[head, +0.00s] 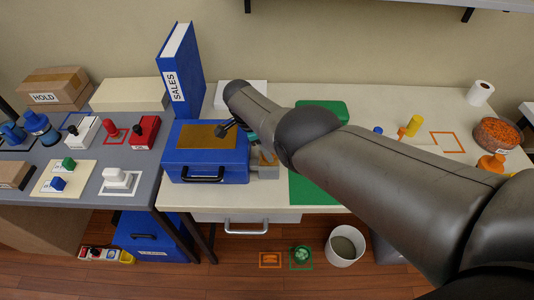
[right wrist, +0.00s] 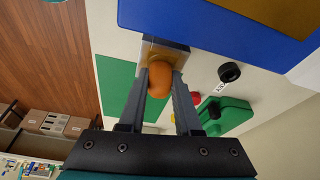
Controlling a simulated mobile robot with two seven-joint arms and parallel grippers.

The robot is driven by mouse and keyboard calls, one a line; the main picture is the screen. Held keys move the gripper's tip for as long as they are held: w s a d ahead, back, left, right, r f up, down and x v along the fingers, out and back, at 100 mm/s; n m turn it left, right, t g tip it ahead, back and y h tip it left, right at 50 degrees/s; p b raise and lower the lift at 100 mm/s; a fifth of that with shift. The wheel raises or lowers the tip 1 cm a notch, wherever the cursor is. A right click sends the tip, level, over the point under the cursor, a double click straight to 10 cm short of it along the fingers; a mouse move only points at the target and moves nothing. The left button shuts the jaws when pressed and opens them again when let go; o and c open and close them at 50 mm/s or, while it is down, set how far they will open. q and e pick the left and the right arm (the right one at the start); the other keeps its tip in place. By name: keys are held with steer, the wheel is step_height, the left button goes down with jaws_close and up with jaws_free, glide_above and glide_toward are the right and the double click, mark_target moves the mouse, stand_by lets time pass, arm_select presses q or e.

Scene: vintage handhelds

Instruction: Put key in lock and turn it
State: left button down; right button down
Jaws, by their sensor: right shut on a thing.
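A grey lock block (head: 266,171) with a brass-coloured face stands at the right of the blue box on the light table. In the right wrist view, the lock's brass face (right wrist: 153,50) is straight ahead of the fingers. My right gripper (right wrist: 163,84) is shut on the rounded orange head of the key (right wrist: 160,76). The key head is right in front of the brass face. Its shaft is hidden, so I cannot tell how deep it sits or how far it is turned. In the head view my arm hides most of this gripper. My left gripper is not in view.
The blue box (head: 190,165) stands close to the lock, with a blue SALES binder (head: 178,75) behind it. A green mat (head: 305,190) and a green case (right wrist: 225,118) lie nearby. A black round knob (right wrist: 229,72) is close by. A bucket (head: 345,245) stands on the floor.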

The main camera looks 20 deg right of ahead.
steer(key=shift+w+a+f+m+b, duration=0.1)
steer(key=shift+w+f+m+b, duration=0.05)
steer(key=shift+m+b, duration=0.15)
steer(key=c, duration=0.8)
jaws_free()
steer(key=shift+w, duration=0.1)
steer(key=shift+o, duration=1.4)
steer(key=shift+c, duration=0.3)
step_height(320, 180, up, 6)
steer(key=p, duration=0.6)
steer(key=shift+r, duration=0.2)
steer(key=shift+f, duration=0.1)
